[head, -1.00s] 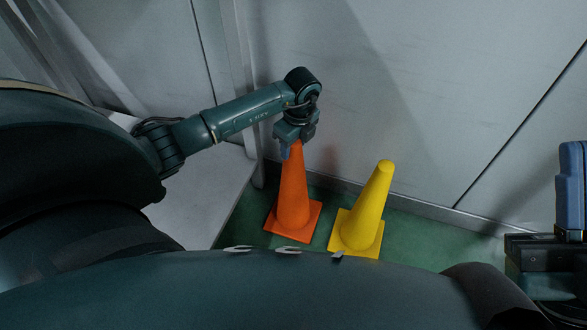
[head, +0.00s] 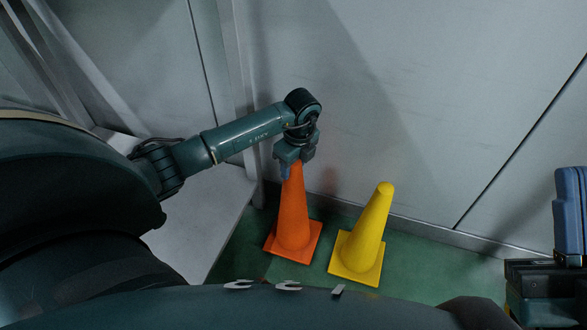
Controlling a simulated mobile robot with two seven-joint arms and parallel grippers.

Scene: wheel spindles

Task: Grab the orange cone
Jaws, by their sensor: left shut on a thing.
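The orange cone (head: 294,215) stands upright on its square base on the green floor, near the wall. My left gripper (head: 292,166) comes down over it from above and is shut on the cone's top, which the gripper hides. Whether the base touches the floor or hangs just above it, I cannot tell. My right gripper does not show in the head view.
A yellow cone (head: 365,230) stands close to the right of the orange one, with a narrow gap between the bases. A grey wall (head: 400,110) rises behind both. A pale flat surface (head: 200,215) lies to the left.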

